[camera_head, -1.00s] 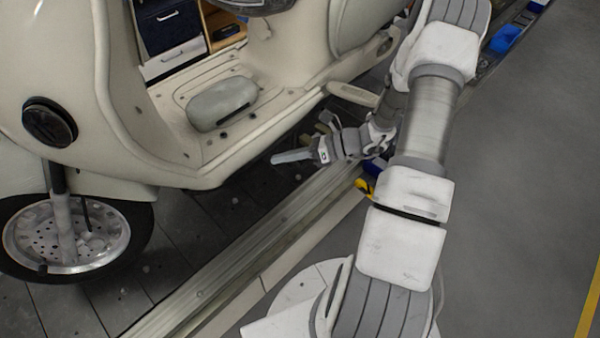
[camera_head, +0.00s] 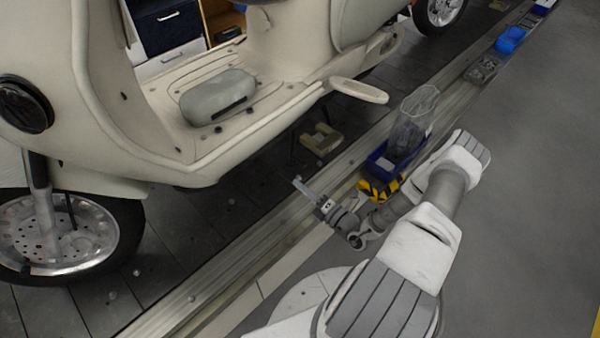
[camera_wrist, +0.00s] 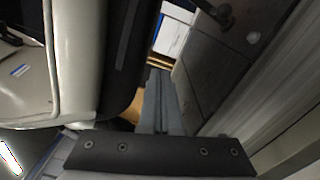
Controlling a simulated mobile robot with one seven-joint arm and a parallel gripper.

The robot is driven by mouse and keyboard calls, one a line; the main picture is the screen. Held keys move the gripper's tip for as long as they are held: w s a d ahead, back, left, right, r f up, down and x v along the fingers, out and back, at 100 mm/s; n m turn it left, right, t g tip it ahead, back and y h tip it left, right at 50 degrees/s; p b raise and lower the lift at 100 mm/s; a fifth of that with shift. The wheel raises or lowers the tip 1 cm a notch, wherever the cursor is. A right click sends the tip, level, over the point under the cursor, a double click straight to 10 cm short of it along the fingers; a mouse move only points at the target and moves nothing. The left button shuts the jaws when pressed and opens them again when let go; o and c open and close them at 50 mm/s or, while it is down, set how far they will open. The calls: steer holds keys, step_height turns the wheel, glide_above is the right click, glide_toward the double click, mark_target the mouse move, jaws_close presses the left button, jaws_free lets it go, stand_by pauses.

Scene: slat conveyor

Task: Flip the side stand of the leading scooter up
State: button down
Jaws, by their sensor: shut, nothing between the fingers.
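The cream scooter (camera_head: 150,130) stands on the slat conveyor, its footboard above the dark slats. It also fills the left of the wrist view (camera_wrist: 118,60). Its side stand is not clearly visible; a thin dark leg (camera_head: 293,150) shows in shadow under the footboard, and I cannot tell whether it is the stand. My gripper (camera_head: 301,186) is shut and empty, beside the footboard, over the conveyor's edge rail. In the wrist view its closed fingers (camera_wrist: 160,98) point forward, apart from the scooter body.
A metal rail (camera_head: 215,270) edges the slats. Beside it stand a blue bin (camera_head: 380,165) with a clear bag, a yellow-black striped block (camera_head: 378,190) and another blue bin (camera_head: 510,40). A tan block (camera_head: 320,140) lies on the slats. Another wheel (camera_head: 440,8) shows behind. Grey floor at right is clear.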

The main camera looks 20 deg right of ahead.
step_height(320, 180, down, 6)
steer(key=s+d+m+t+h+b, duration=0.1)
steer(key=m+h, duration=0.3)
steer(key=m, duration=0.1)
steer(key=shift+d+m+h, duration=0.25)
steer(key=shift+m+h, duration=0.05)
steer(key=shift+m, duration=0.1)
steer(key=shift+f, duration=0.1)
steer(key=w+b, duration=0.1)
steer(key=w, duration=0.2)
steer(key=w+a+b, duration=0.1)
steer(key=w, duration=0.2)
steer(key=w+b, duration=0.1)
steer(key=w, duration=0.2)
steer(key=shift+w+a+f, duration=0.1)
steer(key=shift+w+a, duration=0.15)
steer(key=shift+w, duration=0.05)
steer(key=shift+w+d+b, duration=0.2)
steer(key=shift+w+d, duration=0.15)
steer(key=shift+d, duration=0.2)
steer(key=shift+w+d+b, duration=0.15)
steer(key=shift+w+d, duration=0.15)
steer(key=shift+d, duration=0.25)
steer(key=shift+w+d+r, duration=0.2)
steer(key=shift+w+d, duration=0.05)
steer(key=shift+d, duration=0.5)
